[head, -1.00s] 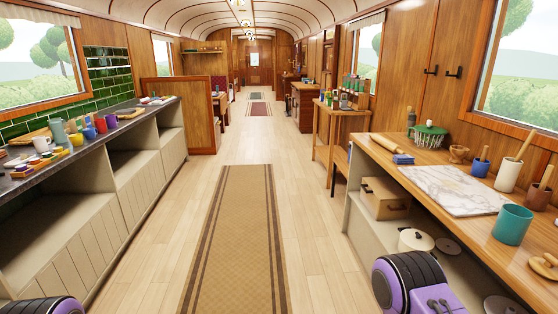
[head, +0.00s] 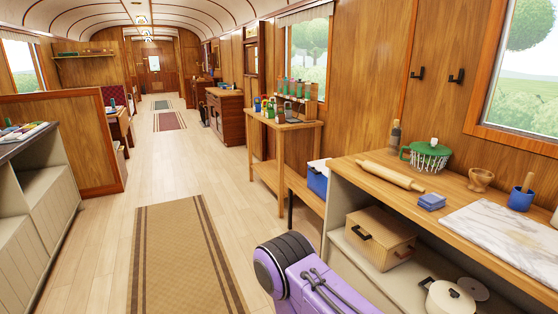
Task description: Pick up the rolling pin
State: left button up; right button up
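The rolling pin (head: 390,176) is pale wood. It lies on the wooden counter (head: 455,203) at the right, near the counter's far left end. A folded blue cloth (head: 432,202) lies close to it, on the near side. A purple and black part of my own arm shows at the bottom centre, below and left of the counter. Neither gripper's fingers are in view. Nothing is holding the rolling pin.
A wooden box (head: 380,239) and a white pot (head: 451,298) sit on the shelf below. The floor runner (head: 185,255) is clear.

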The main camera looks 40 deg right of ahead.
aim_at(402, 180)
jog(key=z, duration=0.2)
jog(key=i, duration=1.7)
jog(key=z, duration=1)
jog(key=i, duration=0.85)
jog(key=z, duration=1)
